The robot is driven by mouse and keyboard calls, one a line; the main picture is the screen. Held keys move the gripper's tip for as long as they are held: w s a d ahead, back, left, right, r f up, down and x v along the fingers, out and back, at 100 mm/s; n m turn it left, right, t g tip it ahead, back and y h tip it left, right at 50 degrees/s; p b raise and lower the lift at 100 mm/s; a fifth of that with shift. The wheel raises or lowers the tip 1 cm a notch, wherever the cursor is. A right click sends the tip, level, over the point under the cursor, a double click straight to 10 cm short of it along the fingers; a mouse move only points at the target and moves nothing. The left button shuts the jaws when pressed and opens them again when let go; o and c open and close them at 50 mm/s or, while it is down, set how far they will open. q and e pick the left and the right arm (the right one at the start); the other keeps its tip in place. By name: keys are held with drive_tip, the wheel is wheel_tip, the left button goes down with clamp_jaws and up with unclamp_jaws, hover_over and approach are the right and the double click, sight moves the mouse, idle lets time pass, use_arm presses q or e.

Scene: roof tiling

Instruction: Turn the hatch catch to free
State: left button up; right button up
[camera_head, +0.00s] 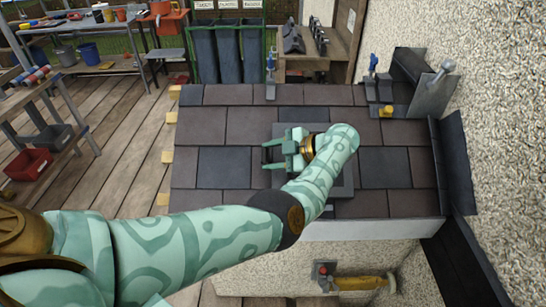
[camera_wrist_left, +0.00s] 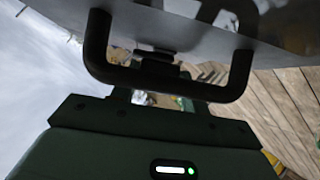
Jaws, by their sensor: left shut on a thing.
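The grey hatch (camera_head: 344,186) lies in the dark tiled roof, partly covered by my left arm. My left gripper (camera_head: 270,154) is over the hatch's left side in the head view. In the left wrist view, a black U-shaped handle (camera_wrist_left: 238,78) stands off a dark grey panel (camera_wrist_left: 200,30) directly ahead of the gripper body. The gripper is shut on this handle, though the contact is in shadow. A small dark fitting (camera_wrist_left: 155,55) shows inside the loop; I cannot tell whether it is the catch. My right gripper is out of view.
Roof tiles (camera_head: 225,168) surround the hatch. Blue-handled tools (camera_head: 271,75) and a yellow item (camera_head: 386,111) are at the roof's far side. A rough wall (camera_head: 500,120) closes the right side. Wooden decking (camera_head: 115,140) lies open at left, beside a shelf with a red bin (camera_head: 27,163).

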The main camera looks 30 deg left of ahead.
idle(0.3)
use_arm(q)
drive_tip(key=o, duration=1)
drive_tip(key=shift+s+a, duration=0.1)
drive_tip(key=shift+d+r, duration=0.2)
drive_tip(key=shift+d, duration=0.25)
drive_tip(key=b+v, duration=0.6)
drive_tip(key=v, duration=0.9)
drive_tip(key=shift+w+d+r, duration=0.1)
drive_tip(key=shift+w+r, duration=0.05)
drive_tip(key=shift+w, duration=0.05)
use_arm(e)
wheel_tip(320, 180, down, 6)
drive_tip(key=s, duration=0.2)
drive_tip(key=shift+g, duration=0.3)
